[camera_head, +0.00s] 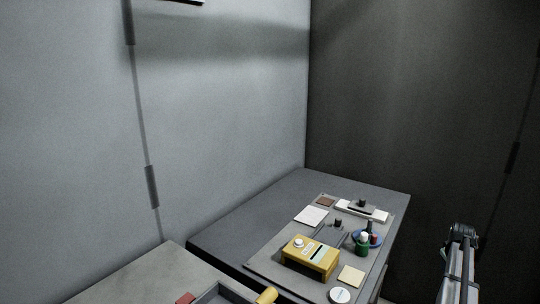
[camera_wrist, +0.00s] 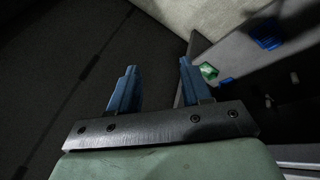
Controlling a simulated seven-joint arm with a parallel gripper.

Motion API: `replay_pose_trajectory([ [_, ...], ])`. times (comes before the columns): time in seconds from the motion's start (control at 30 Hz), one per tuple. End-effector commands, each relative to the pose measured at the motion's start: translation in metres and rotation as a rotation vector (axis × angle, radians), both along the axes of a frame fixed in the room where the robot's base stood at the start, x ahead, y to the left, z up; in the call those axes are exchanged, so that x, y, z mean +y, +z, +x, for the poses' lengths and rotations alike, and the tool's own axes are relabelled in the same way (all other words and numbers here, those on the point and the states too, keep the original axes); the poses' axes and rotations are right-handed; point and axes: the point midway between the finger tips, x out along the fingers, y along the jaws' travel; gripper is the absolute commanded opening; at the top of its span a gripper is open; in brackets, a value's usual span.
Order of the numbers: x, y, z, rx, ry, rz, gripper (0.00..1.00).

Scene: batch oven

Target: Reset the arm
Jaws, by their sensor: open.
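My gripper (camera_wrist: 157,82) shows in the wrist view with its two blue fingers spread wide and nothing between them. Beyond the fingers are a dark wall and the floor area. In the head view, part of my arm rises at the lower right, to the right of the dark table (camera_head: 240,217) and apart from it. The fingers cannot be made out in that view.
On the table lies a grey mat (camera_head: 268,262) with a yellow box (camera_head: 322,263), a blue dish holding small bottles, papers and a round white item (camera_head: 340,295). A lighter counter (camera_head: 150,279) with a dark tray (camera_head: 222,294) is at the front left. Walls stand behind.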

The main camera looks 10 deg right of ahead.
Motion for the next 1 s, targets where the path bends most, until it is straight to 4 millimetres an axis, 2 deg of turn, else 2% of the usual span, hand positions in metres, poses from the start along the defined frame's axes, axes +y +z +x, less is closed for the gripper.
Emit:
replay_pose_trajectory([
  [0.03, 0.012, -0.025, -0.003, 0.027, 0.0, 0.008, 0.48],
  [0.1, 0.029, -0.054, -0.006, 0.062, -0.003, 0.02, 0.48],
  [0.27, 0.072, -0.117, -0.015, 0.145, -0.006, 0.043, 0.48],
  [0.5, 0.136, -0.203, -0.04, 0.273, -0.003, 0.063, 0.48],
  [0.77, 0.205, -0.282, -0.08, 0.411, 0.007, 0.063, 0.48],
  [1.0, 0.265, -0.341, -0.128, 0.536, 0.024, 0.044, 0.48],
])
